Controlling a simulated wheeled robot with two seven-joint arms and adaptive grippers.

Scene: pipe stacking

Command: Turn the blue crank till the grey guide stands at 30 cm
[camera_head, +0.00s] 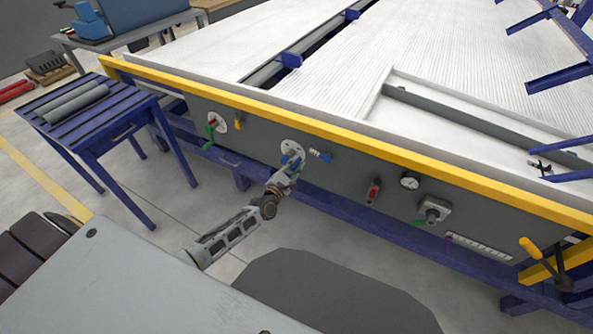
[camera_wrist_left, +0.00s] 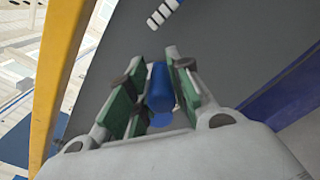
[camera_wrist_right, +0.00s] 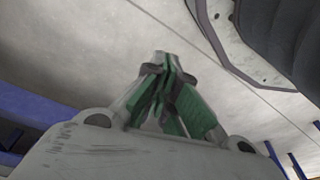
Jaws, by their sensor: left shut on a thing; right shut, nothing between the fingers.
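The blue crank (camera_head: 291,158) sits on a round white plate on the front panel of the large machine. My left gripper (camera_head: 285,174) reaches it from below and hides part of it. In the left wrist view, its green-padded fingers are shut on the blue crank handle (camera_wrist_left: 158,90). A long grey bar (camera_head: 470,115), perhaps the grey guide, lies across the white ridged bed at the right. The guide's reading in cm cannot be read. My right gripper (camera_wrist_right: 165,80) is shut and empty above the floor, seen only in the right wrist view.
A blue and white piece (camera_head: 320,155) is just right of the crank. A green crank (camera_head: 211,136) is to the left, a red handle (camera_head: 374,192) and a gauge (camera_head: 409,180) to the right. A yellow rail (camera_head: 340,135) runs above. A blue table (camera_head: 90,125) holds grey pipes.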

